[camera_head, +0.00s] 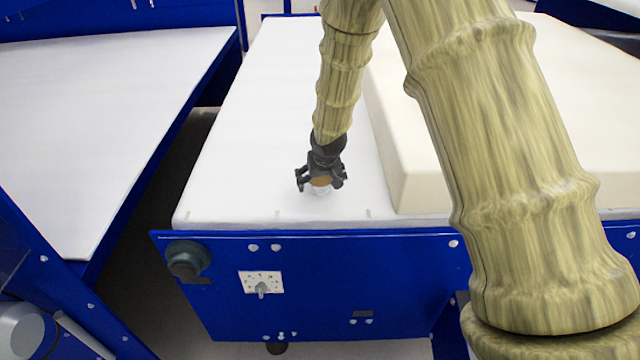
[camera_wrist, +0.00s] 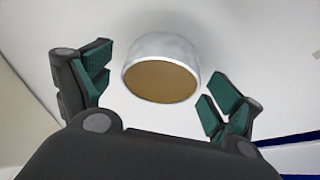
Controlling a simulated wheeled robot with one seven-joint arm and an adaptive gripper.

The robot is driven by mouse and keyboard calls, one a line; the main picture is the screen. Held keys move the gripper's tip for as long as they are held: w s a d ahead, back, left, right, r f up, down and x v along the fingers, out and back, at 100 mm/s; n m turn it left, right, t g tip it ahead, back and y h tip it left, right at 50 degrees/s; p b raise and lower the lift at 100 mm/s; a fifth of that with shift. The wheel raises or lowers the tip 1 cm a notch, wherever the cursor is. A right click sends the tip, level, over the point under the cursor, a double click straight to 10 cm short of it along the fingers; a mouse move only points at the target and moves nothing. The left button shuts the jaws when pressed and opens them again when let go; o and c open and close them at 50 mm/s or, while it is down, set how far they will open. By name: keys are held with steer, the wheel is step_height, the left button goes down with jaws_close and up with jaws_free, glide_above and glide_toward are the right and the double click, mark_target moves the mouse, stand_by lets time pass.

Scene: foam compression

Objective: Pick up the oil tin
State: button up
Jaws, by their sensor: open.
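The oil tin is a small round silver tin (camera_wrist: 160,50) with a flat brown-gold face, standing on the white tabletop. In the head view the tin (camera_head: 320,191) is mostly hidden by my gripper, with a pale rim and a brown patch showing. My gripper (camera_head: 321,179) is right at the tin, pointing down from above. In the wrist view my gripper (camera_wrist: 152,92) is open, with one green-padded finger to the left of the tin and one to the right. A gap shows between the tin and each finger, and neither visibly touches it.
A thick cream foam block (camera_head: 405,165) lies on the table to the right of my gripper. The white tabletop (camera_head: 250,150) is bare to the left. Its blue front panel (camera_head: 330,290) carries a knob and a switch. Another white-topped table (camera_head: 90,120) stands at left, across a gap.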

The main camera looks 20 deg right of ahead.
steer(key=shift+c, duration=0.2)
steer(key=c, duration=1.3)
